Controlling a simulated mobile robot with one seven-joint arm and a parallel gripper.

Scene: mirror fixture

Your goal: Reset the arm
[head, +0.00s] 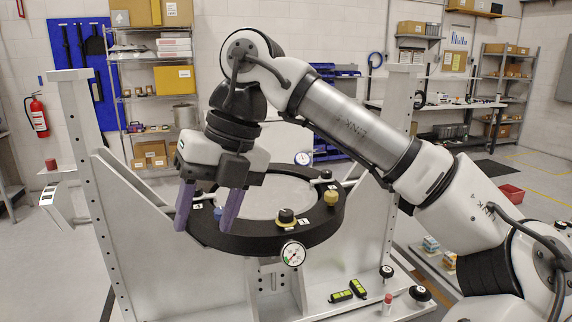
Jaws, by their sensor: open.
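My arm reaches in from the right and bends down at its wrist. My gripper (206,226) is open, with its two purple fingers pointing down and a gap between them. It hangs in front of the left part of the mirror fixture's black ring (325,232). I cannot tell whether the fingers touch the ring. The round mirror (262,203) lies inside the ring, partly hidden by the gripper. A black-and-yellow knob (286,218) and a yellow knob (331,197) sit on the ring. A dial gauge (293,253) is on its front and another gauge (302,158) behind.
White upright plates (128,215) flank the ring on the left, and a post (398,105) rises at the right. Black-and-green blocks (348,291), a red-capped item (387,304) and black knobs lie on the front base. A red bin (510,193) and shelves stand behind.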

